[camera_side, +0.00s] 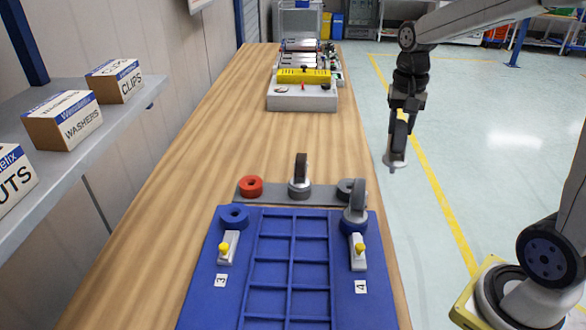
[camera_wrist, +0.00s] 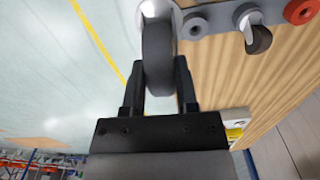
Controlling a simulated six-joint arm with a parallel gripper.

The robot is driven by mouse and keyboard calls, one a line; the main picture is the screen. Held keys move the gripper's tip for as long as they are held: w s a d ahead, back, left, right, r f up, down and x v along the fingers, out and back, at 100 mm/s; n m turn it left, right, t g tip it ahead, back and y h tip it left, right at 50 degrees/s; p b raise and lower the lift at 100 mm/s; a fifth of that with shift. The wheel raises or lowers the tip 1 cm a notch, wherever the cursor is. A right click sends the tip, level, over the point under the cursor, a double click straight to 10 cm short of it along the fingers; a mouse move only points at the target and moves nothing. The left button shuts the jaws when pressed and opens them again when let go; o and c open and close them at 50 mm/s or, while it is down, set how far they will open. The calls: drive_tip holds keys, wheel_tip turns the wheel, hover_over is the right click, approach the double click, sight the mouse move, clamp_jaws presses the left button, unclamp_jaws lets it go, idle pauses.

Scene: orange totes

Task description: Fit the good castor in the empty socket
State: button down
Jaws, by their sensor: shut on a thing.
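My gripper (camera_side: 403,106) is shut on a dark-wheeled castor (camera_side: 398,140), held wheel up with its pale round plate below, out over the floor right of the bench. The wrist view shows the held castor (camera_wrist: 158,55) between the fingers. A blue ribbed base (camera_side: 262,215) lies on the bench. Its left corner socket (camera_side: 233,217), by label 3, is empty; a castor (camera_side: 356,204) stands at its right corner, by label 4. Another castor (camera_side: 299,182) stands in the middle of a grey strip (camera_side: 325,195). Nothing visible marks which castor is good.
The strip's red ring (camera_side: 251,186) and grey ring (camera_side: 347,188) are empty. Yellow-knobbed latches (camera_side: 228,248) sit beside the base's corners. A grey and yellow fixture (camera_side: 303,90) stands further back. Shelf boxes (camera_side: 63,120) are at left. Bare bench lies behind the strip.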

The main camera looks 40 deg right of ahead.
drive_tip(key=shift+r, duration=0.8)
drive_tip(key=w+a+r, duration=0.1)
drive_tip(key=w+a, duration=1)
drive_tip(key=w, duration=0.5)
drive_tip(key=w+a+f, duration=0.1)
drive_tip(key=w+a, duration=0.2)
drive_tip(key=a, duration=0.6)
drive_tip(key=w+a, duration=0.4)
drive_tip(key=a, duration=0.4)
drive_tip(key=shift+s+a+f, duration=0.1)
drive_tip(key=shift+s+f, duration=0.05)
drive_tip(key=shift+f, duration=2.7)
drive_tip(key=shift+f, duration=0.15)
drive_tip(key=shift+f, duration=2.35)
drive_tip(key=shift+f, duration=1.95)
drive_tip(key=shift+c, duration=1.4)
unclamp_jaws()
